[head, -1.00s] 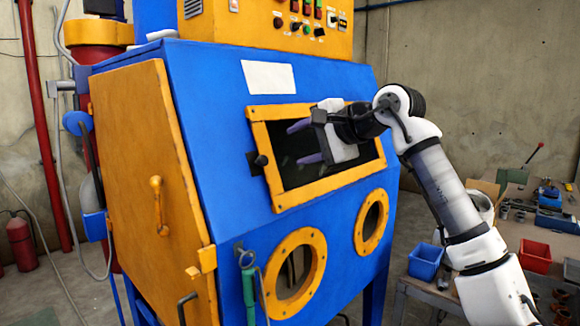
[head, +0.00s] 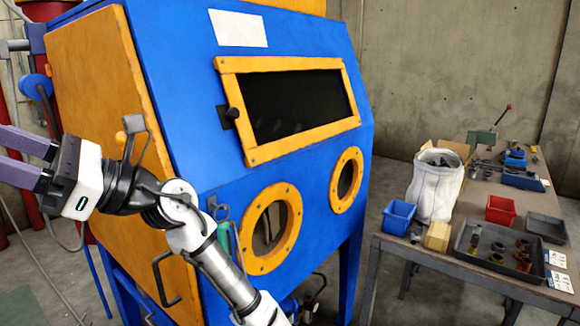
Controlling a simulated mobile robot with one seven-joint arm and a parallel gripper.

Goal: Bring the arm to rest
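My gripper (head: 22,160) is at the left edge of the head view, in front of the orange side door (head: 100,90) of the blue blasting cabinet (head: 185,110). Its two purple-grey fingers point left and stand apart, with nothing seen between them; their tips are at or past the picture's edge. My white and grey arm (head: 215,255) reaches up from the bottom centre and bends to the left. It hides part of the door and its handle.
The cabinet has an orange-framed window (head: 245,155) and two round ports, one a near port (head: 252,250). At right a workbench (head: 400,245) bears a white sack (head: 438,185), a blue bin (head: 398,216), a red bin (head: 500,210) and a dark tray (head: 500,262). Floor shows between cabinet and bench.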

